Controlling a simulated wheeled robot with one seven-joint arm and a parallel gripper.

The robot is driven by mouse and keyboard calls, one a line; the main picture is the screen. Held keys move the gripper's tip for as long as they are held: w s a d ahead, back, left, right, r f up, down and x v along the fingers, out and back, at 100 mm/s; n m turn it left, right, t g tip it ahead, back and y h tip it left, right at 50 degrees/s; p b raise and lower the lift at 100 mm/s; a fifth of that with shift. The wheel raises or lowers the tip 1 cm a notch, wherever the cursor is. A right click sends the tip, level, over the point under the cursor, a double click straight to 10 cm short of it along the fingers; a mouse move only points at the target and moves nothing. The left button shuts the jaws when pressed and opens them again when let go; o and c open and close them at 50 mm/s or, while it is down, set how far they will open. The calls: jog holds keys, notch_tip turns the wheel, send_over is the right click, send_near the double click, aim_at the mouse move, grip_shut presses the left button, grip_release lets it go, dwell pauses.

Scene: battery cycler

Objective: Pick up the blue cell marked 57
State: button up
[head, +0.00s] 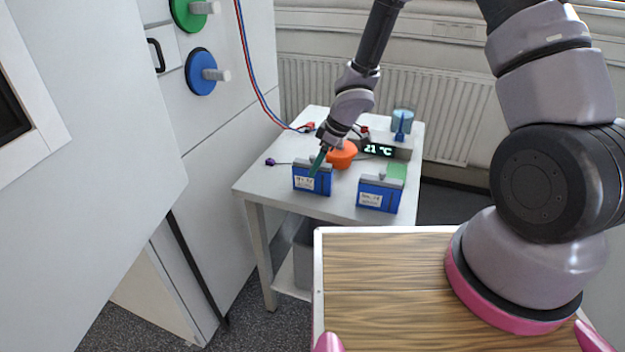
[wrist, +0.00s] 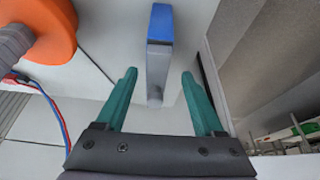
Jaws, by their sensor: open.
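The left cell (head: 312,181) is under my gripper (head: 318,161), and the right cell (head: 379,195) stands apart near the front edge. The label numbers are too small for me to read surely, so I cannot tell which is 57. In the wrist view, my gripper (wrist: 159,76) is open, its teal fingers apart. One cell (wrist: 159,24) shows between and beyond the fingertips, its grey part (wrist: 156,68) in line with the gap. Nothing is held.
An orange round object (head: 342,156) stands close behind the left cell; it also shows in the wrist view (wrist: 40,28). Cables (head: 256,80) hang behind the table (head: 262,182).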

jog(key=x, duration=0.5)
jog(key=shift+w+d, duration=0.15)
grip_shut()
dwell(1.3)
